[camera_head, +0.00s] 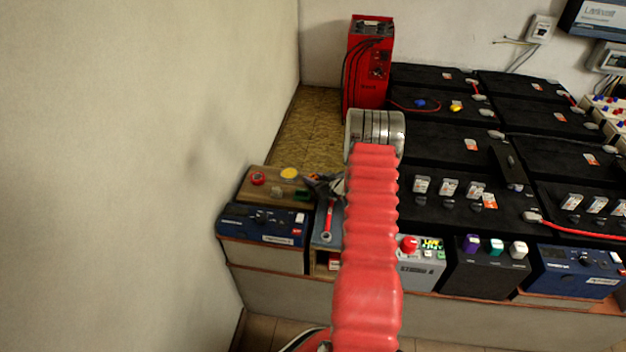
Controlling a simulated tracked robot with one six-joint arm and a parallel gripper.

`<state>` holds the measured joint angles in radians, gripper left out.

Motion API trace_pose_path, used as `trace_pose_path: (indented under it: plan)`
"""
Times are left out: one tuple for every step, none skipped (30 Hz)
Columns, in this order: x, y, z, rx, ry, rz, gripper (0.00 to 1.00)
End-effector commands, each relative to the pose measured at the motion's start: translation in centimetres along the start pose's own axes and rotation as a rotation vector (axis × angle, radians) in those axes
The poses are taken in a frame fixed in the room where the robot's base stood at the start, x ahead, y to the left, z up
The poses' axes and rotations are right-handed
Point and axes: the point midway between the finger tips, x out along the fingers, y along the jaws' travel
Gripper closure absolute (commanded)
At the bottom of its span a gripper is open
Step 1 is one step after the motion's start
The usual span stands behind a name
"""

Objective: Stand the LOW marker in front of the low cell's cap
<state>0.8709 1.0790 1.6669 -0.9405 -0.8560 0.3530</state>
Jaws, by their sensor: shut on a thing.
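My gripper (322,183) shows as dark fingers to the left of my red arm, over the right end of a wooden board. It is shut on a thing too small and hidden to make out. I cannot pick out the LOW marker by its lettering. On the front row of black batteries (440,213) stand several small pale upright pieces, one of them here (421,184), with dark round caps near them. Which cell is the low one cannot be told. My arm hides part of the left battery.
The wooden board (254,188) bears a red knob, a yellow disc (289,173) and small blocks. A red-handled wrench (328,220) lies beside it. A red charger (368,62) stands behind. Boxes with knobs line the front edge. A wall closes the left side.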

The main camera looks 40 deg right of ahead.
Motion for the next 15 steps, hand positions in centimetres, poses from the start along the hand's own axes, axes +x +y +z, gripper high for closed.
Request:
trace_pose_path:
  plan:
    - [0.00,0.02,-0.04,0.000,0.001,0.000,0.97]
    - [-0.01,0.03,-0.04,0.000,0.001,0.000,0.97]
    - [-0.02,0.03,-0.04,0.000,0.000,0.000,0.97]
    - [-0.02,0.03,-0.04,0.000,0.000,0.000,0.97]
    - [-0.02,0.03,-0.03,0.000,0.000,0.001,0.97]
    - [-0.02,0.03,-0.01,0.000,0.000,0.001,0.97]
    - [0.01,0.02,0.04,0.000,0.000,0.000,0.97]
    - [0.03,0.02,0.11,0.000,0.000,0.000,0.97]
    - [0.07,0.03,0.20,0.000,0.000,0.001,0.97]
    - [0.06,0.04,0.18,0.000,0.000,0.001,0.74]
    - [0.06,0.04,0.17,0.000,0.000,0.001,0.72]
    - [0.06,0.04,0.17,0.000,0.000,0.001,0.69]
    - [0.05,0.04,0.18,0.000,0.000,0.001,0.67]
    - [0.05,0.04,0.18,0.000,0.000,0.001,0.65]
    - [0.05,0.04,0.18,0.000,0.000,0.001,0.62]
